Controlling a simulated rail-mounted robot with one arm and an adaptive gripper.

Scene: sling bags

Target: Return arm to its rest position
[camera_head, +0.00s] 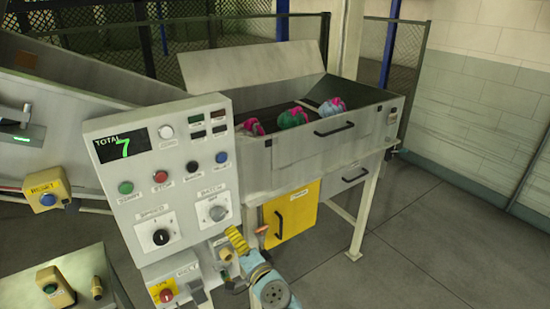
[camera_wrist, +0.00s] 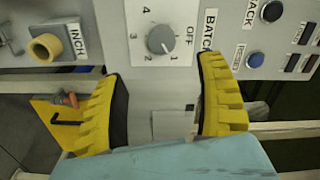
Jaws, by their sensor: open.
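My gripper (camera_head: 240,243) is at the lower right edge of the grey control panel (camera_head: 150,180) in the head view. In the wrist view its two yellow fingers (camera_wrist: 158,78) are spread apart with nothing between them. The fingers point at the panel face, below the batch knob (camera_wrist: 160,39). That knob also shows in the head view (camera_head: 217,213). The gripper's gap to the panel cannot be told.
A metal bin (camera_head: 345,115) behind the panel holds several pink and green bundles. A yellow door (camera_head: 292,213) is below it. An inch button (camera_wrist: 46,47) is at the wrist view's upper left. A reset box (camera_head: 47,189) stands left. Floor at right is clear.

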